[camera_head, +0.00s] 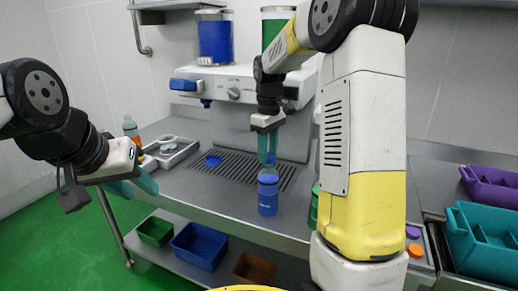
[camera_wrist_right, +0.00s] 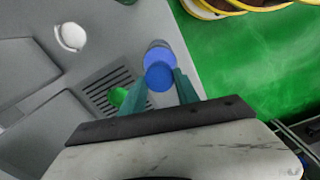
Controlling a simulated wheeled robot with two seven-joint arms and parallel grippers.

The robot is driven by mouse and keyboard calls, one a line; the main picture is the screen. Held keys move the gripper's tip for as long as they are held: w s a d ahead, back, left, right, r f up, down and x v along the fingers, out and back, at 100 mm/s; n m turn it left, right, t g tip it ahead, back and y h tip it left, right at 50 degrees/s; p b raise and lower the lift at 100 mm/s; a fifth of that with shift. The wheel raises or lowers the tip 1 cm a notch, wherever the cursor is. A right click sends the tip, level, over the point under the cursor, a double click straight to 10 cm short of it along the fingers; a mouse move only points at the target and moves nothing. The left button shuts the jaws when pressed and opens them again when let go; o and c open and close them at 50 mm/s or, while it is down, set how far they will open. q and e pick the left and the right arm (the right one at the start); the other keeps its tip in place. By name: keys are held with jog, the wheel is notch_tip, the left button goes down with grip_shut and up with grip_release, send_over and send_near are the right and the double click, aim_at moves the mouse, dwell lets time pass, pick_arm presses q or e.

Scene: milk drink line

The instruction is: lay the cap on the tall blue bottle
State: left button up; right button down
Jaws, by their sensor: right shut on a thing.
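The tall blue bottle (camera_head: 268,196) stands upright near the front edge of the steel counter. My right gripper (camera_head: 268,161) is above it, with its teal fingers pointing down. In the right wrist view those fingers are shut on a round blue cap (camera_wrist_right: 160,76). The bottle (camera_wrist_right: 158,53) shows just beyond the cap and is partly covered by it. Whether the cap touches the bottle's top cannot be told. My left gripper (camera_head: 147,184) is off to the left, near the counter's left edge, with nothing visible in it; its finger gap is unclear.
A drink machine (camera_head: 235,90) and its drip grate (camera_head: 238,167) are behind the bottle. A green bottle (camera_head: 313,208) is partly hidden by my right arm. A grey tray (camera_head: 170,155) and an orange-labelled bottle (camera_head: 131,128) stand left. Teal (camera_head: 485,255) and purple (camera_head: 492,188) bins are right.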

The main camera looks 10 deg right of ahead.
dwell(0.3)
jog(key=c, duration=0.8)
grip_release()
notch_tip(320, 180, up, 7)
jog(key=shift+r, duration=0.35)
